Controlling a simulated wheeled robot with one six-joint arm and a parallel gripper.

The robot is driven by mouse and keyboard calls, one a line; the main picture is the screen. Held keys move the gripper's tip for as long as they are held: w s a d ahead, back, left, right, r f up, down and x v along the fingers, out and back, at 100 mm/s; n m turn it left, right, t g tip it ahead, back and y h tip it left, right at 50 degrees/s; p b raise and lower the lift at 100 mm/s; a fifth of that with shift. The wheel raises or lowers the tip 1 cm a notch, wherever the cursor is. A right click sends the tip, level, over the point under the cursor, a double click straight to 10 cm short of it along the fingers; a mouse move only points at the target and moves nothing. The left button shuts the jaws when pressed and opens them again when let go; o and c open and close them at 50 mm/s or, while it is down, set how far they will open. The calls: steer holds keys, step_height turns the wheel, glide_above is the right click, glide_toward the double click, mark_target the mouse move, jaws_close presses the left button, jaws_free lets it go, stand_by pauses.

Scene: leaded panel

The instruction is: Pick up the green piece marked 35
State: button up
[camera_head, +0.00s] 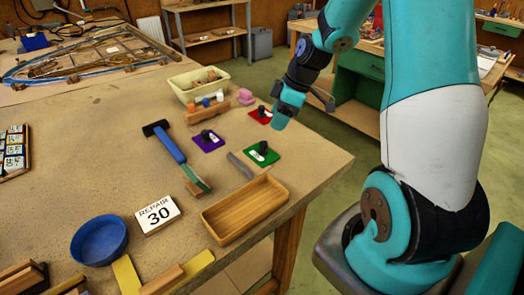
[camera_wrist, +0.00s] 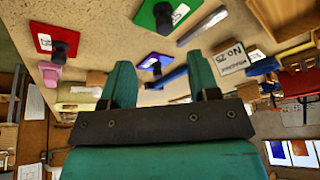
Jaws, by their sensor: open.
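The green piece (camera_head: 262,154) lies flat on the workbench near its right edge, with a black knob and a white label. In the wrist view the green piece (camera_wrist: 161,15) is at the top, partly cut off, and its number is not clearly legible. A red piece (camera_head: 259,115) lies behind it, and a purple-blue piece (camera_head: 208,141) lies to its left; each has a black knob and a white label.
A wooden tray (camera_head: 246,209) stands in front of the green piece, and a grey rod (camera_head: 240,166) lies just left of it.

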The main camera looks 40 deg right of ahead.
mark_target(265, 142)
steer(key=x, duration=0.4)
steer(key=shift+a+f, duration=0.15)
steer(key=shift+f, duration=0.05)
steer(key=p+x, duration=0.2)
steer(key=x, duration=0.2)
steer(key=shift+a+f, duration=0.1)
steer(key=shift+a, duration=0.15)
steer(key=shift+a+f, duration=0.1)
steer(key=shift+f, duration=0.35)
steer(key=c, duration=0.9)
